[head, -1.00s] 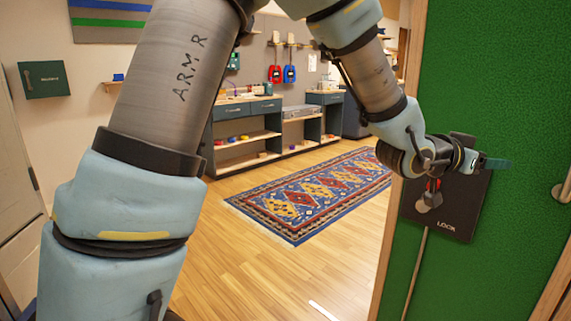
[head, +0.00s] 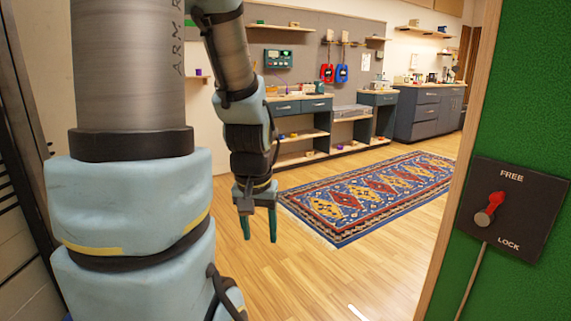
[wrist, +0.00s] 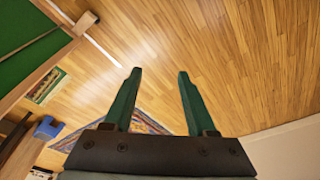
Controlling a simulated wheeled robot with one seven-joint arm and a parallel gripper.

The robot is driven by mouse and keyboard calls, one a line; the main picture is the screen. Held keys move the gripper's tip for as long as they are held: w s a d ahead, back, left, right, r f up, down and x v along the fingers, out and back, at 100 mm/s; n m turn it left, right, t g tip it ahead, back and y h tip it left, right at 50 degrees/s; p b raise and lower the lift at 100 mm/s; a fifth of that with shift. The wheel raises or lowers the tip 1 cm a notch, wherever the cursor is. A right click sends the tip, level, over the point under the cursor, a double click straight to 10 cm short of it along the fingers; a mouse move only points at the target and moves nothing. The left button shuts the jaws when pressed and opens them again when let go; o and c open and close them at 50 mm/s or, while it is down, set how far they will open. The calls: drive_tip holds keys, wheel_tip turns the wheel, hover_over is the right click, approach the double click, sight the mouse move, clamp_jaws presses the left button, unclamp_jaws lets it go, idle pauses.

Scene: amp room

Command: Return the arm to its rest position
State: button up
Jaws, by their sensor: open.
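My gripper (head: 260,228) hangs below my arm in the head view, left of the rug, with its two green fingers pointing down. The fingers are apart with nothing between them. In the wrist view my gripper (wrist: 157,85) is also open and empty, over bare wooden floor. My arm comes down from the top left of the head view and bends toward the gripper. Part of the arm is cut off by the picture edge.
A green panel (head: 520,110) stands at the right, bearing a black FREE/LOCK plate (head: 532,200) with a red lever (head: 491,208) slanting up. A patterned rug (head: 370,196) lies on the floor. Workbenches (head: 300,104) line the back wall. The floor (head: 315,275) before the rug is clear.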

wheel_tip(320, 180, up, 14)
drive_tip(key=s+a+p, duration=0.1)
drive_tip(key=p, duration=1.3)
drive_tip(key=shift+s+a+f+g, duration=0.15)
drive_tip(key=shift+s+g, duration=0.05)
drive_tip(key=shift+g, duration=0.1)
